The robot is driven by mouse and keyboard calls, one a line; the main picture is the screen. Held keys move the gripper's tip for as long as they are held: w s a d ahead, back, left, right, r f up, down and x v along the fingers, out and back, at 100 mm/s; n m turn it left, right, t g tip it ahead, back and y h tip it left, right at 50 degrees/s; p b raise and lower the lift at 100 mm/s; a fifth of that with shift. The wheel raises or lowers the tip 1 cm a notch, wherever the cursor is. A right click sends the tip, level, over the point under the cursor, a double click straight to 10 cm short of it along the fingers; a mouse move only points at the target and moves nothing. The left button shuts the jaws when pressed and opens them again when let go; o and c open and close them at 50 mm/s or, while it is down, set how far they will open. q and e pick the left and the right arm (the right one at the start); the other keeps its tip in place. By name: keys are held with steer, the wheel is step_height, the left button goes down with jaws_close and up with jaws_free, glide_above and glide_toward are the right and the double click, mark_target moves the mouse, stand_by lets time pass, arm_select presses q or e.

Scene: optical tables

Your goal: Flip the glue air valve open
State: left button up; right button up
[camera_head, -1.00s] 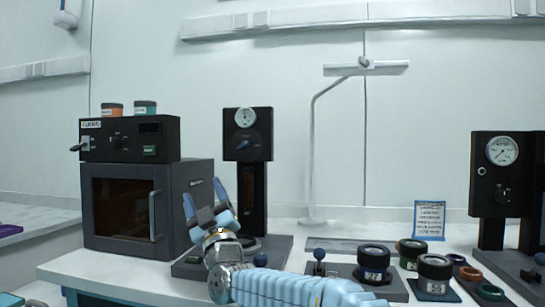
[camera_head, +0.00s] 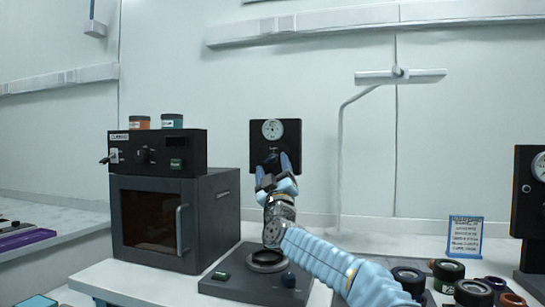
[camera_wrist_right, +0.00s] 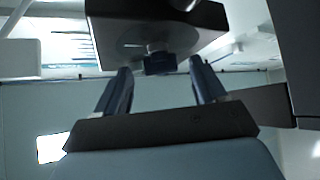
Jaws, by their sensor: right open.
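A black stand carries a box with a round white gauge (camera_head: 273,129). A small blue valve lever (camera_head: 272,154) sits under the gauge, mostly hidden by my gripper. My right gripper (camera_head: 277,163) is raised in front of the box, with its blue fingers pointing up at the lever. In the right wrist view, the dark blue lever (camera_wrist_right: 158,63) stands out from the black box, beyond and between the tips of my open gripper (camera_wrist_right: 160,75). The fingers appear apart from it. My left gripper is not in view.
A dark oven (camera_head: 165,220) with a black control box (camera_head: 155,152) stands to the left. Another gauge station (camera_head: 532,200) stands at the right edge. Several black jars (camera_head: 448,270) and a blue-framed sign (camera_head: 465,237) are at the right. A lamp post (camera_head: 341,165) stands behind.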

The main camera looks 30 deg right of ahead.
steer(key=shift+x, duration=0.75)
steer(key=c, duration=1.1)
steer(key=shift+o, duration=0.2)
steer(key=shift+h, duration=0.3)
